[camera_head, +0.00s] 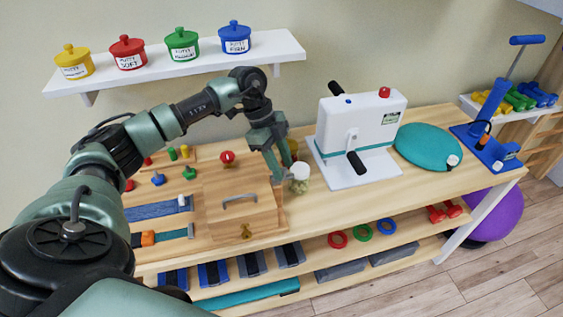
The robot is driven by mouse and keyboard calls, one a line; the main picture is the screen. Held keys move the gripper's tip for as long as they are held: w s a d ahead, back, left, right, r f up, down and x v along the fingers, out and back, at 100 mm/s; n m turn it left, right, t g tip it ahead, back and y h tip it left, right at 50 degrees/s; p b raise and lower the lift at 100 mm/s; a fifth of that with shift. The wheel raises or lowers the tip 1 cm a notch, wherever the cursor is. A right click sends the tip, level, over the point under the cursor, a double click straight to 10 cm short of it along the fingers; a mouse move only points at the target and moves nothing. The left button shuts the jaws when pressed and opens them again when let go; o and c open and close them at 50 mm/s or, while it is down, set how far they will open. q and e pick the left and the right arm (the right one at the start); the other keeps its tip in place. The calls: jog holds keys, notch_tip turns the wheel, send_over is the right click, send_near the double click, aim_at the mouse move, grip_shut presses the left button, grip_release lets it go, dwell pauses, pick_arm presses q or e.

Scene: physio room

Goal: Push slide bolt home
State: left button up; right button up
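A light wooden board box (220,220) stands on the table with a grey curved handle (239,197), a red knob (227,157) and a small brass fitting (246,232) at its front. I cannot make out which part is the slide bolt; it may be small or hidden. My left gripper (283,174) points down just beyond the box's right back edge, beside a small white-lidded jar (300,179). Its teal fingers look apart with nothing visible between them. Whether they touch the box or jar is unclear. My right gripper is not in view.
A white machine with black handles (355,130) stands to the right, then a teal cushion (427,146) and a blue stand (486,146). Straps and pegs lie left of the box. A shelf with putty pots (180,64) hangs above. The table's front right is clear.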

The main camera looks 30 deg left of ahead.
pick_arm(q)
grip_shut()
jog(key=shift+r, duration=0.1)
dwell(1.2)
